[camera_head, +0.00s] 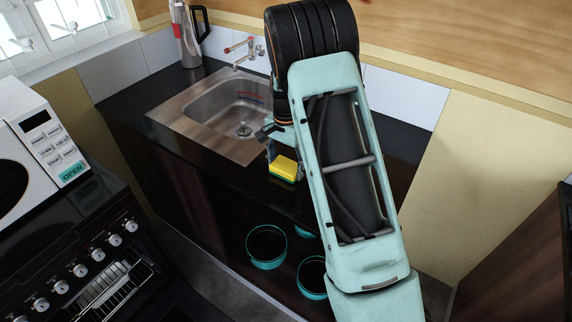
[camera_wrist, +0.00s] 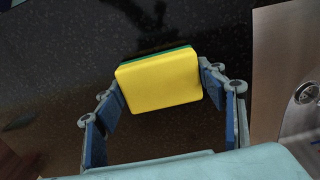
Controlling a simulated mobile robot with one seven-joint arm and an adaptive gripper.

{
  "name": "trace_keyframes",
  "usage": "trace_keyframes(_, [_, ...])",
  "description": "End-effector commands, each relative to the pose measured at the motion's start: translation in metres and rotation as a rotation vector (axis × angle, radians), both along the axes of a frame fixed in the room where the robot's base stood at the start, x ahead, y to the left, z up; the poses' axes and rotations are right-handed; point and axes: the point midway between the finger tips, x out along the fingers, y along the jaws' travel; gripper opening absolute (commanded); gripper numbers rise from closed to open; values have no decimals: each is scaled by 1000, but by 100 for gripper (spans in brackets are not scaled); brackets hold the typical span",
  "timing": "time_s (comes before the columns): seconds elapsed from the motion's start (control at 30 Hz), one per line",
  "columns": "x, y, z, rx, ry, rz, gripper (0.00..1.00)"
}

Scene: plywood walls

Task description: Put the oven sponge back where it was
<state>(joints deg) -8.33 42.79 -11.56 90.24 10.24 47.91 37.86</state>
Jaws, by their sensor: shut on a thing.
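The sponge (camera_head: 284,168) is a yellow block with a green layer. In the head view it is at the front edge of the dark counter, just right of the sink. In the wrist view the sponge (camera_wrist: 160,82) lies between the two blue-padded fingers of my gripper (camera_wrist: 162,90), which are shut on its left and right sides. In the head view my gripper (camera_head: 284,152) is partly hidden by my arm. I cannot tell whether the sponge touches the counter or hangs just above it.
A steel sink (camera_head: 225,108) with a tap (camera_head: 243,55) is set in the dark counter (camera_head: 180,82). A microwave (camera_head: 35,150) and a black oven (camera_head: 85,260) are at left. Teal-rimmed pots (camera_head: 267,265) sit below the counter.

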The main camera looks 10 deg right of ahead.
Motion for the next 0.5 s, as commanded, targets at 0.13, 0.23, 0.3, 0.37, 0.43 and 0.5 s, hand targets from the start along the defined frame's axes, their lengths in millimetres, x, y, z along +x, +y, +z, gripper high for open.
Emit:
trace_keyframes(0.13, [0, 0, 0, 0, -1, 0, 45])
trace_keyframes(0.23, [0, 0, -1, 1, -1, 0, 45])
trace_keyframes(0.3, [0, 0, -4, 0, 0, 0, 45])
trace_keyframes(0.37, [0, 0, -4, 0, 0, 0, 67])
trace_keyframes(0.43, [0, 0, -3, 0, 0, 0, 74])
trace_keyframes(0.5, [0, 0, -3, 0, 0, 0, 82])
